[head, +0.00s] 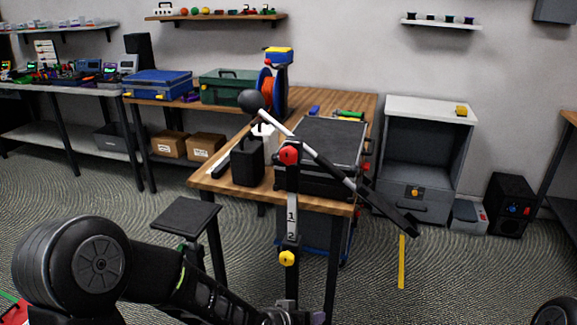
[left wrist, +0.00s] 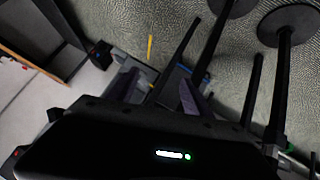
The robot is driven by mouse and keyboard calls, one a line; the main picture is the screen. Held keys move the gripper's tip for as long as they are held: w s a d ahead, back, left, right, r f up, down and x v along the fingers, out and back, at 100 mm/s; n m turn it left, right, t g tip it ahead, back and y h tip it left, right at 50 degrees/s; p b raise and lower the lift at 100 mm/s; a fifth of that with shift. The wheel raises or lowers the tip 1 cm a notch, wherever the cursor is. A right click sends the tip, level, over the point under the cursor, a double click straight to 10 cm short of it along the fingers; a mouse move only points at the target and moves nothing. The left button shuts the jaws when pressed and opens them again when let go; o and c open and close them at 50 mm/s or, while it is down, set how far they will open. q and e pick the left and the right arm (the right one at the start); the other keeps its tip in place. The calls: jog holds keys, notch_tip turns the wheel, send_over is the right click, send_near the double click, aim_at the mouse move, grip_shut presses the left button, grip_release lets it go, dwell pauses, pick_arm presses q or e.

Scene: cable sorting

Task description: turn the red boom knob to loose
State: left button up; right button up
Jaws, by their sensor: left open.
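The red boom knob (head: 289,154) is on the front of the stand, where the tilted boom (head: 318,160) crosses the upright post (head: 292,205). The boom has a black ball at its upper left end and a black piece at its lower right end. A yellow knob (head: 287,258) sits lower on the post, below the marks 1 and 2. My left gripper (head: 308,318) is at the bottom edge in the head view, partly cut off, well below the red knob. Its two purple fingers are apart and empty in the left wrist view (left wrist: 158,90). My right gripper is not seen.
A wooden table (head: 215,183) behind the stand holds a black case (head: 248,162) and a dark flat box (head: 330,140). A small black stool (head: 184,216) stands left of the post. A grey cabinet (head: 472,140) is at the right. The floor on the right is fairly clear.

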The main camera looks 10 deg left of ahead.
pick_arm(q)
jog(key=w+a+r+t+b, duration=0.1)
jog(key=w+a+r+t, duration=0.2)
jog(key=r, duration=0.7)
jog(key=w+r+t+b, duration=0.1)
jog(key=w+r+t, duration=0.3)
jog(key=r, duration=0.5)
jog(key=m+t+y, duration=0.2)
send_near(287, 158)
jog(key=w, duration=0.3)
jog(key=shift+w+d, duration=0.1)
jog(key=shift+d, duration=0.1)
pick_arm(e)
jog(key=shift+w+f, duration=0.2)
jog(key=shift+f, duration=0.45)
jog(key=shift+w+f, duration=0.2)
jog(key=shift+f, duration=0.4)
pick_arm(q)
jog(key=shift+f, duration=0.1)
jog(key=shift+w+d+p, duration=0.15)
jog(key=shift+w+p, duration=0.15)
jog(key=shift+w, duration=1.65)
jog(key=shift+w+d+p, duration=0.1)
jog(key=shift+w+p, duration=0.15)
jog(key=shift+w, duration=1.7)
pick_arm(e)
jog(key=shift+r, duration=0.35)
pick_arm(q)
jog(key=shift+c, duration=0.2)
grip_shut()
